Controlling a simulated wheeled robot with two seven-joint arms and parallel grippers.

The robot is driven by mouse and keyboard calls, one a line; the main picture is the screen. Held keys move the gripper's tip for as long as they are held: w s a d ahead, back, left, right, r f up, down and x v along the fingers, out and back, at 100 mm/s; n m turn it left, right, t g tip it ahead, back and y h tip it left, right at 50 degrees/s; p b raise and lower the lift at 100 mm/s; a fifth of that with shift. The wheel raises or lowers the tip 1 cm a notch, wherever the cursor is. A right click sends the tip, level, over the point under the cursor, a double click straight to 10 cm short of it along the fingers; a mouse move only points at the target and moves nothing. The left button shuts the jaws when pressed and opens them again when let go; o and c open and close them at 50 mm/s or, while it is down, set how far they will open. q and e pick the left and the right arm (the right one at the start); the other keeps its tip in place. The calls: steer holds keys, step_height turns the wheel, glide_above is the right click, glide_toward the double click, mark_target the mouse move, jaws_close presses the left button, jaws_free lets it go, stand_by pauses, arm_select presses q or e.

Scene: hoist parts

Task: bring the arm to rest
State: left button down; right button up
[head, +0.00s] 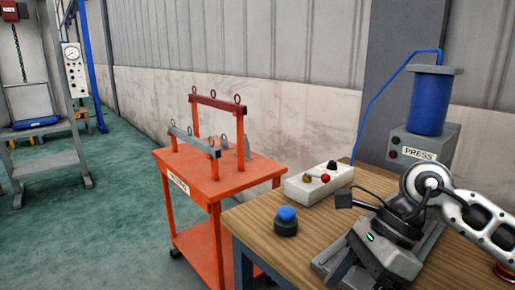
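My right arm (475,213) comes in from the right edge over the wooden table. Its wrist bends down in front of the press. My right gripper (385,255) is below the wrist, low over the grey press base (335,262). Its fingertips cannot be made out, so I cannot tell whether it is open, shut or holding something. I cannot tell whether it touches the press base. My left arm and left gripper are not in view.
The wooden table (252,222) carries a blue-topped button (286,222), a white control box (318,184) and the press with a blue cylinder (428,103). An orange cart (205,185) with a red frame (217,103) and grey bar (193,139) stands left. Green floor (110,220) is open farther left.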

steer(key=s+a+r+m+y, duration=0.2)
steer(key=a+m+y, duration=0.2)
steer(key=a+y, duration=0.25)
steer(key=s+a+r+m+y, duration=0.2)
steer(key=a+r+m+y, duration=0.1)
steer(key=a+m+y, duration=0.3)
steer(key=w+d+f+m+t+h, duration=0.2)
steer(key=d+f+m+t+h, duration=0.15)
steer(key=m+t, duration=0.5)
steer(key=w+d+f+m+t+h, duration=0.25)
steer(key=f+m+t, duration=0.2)
steer(key=m, duration=0.75)
steer(key=w+d+f+m+t+h, duration=0.2)
steer(key=f+m+t+h, duration=0.1)
steer(key=m+t, duration=0.55)
steer(key=s+d+f+m+g+h, duration=0.2)
steer(key=s+f+m+g+h, duration=0.1)
steer(key=f, duration=0.6)
steer(key=s+d+f+m+g+h, duration=0.3)
steer(key=s+f+m+g, duration=0.2)
steer(key=s+f+m, duration=0.3)
step_height(320, 180, down, 2)
steer(key=shift+d+f+m+g, duration=0.1)
steer(key=shift+d+m+g, duration=0.2)
steer(key=shift+m, duration=0.4)
steer(key=shift+a+h, duration=0.15)
steer(key=shift+h, duration=0.1)
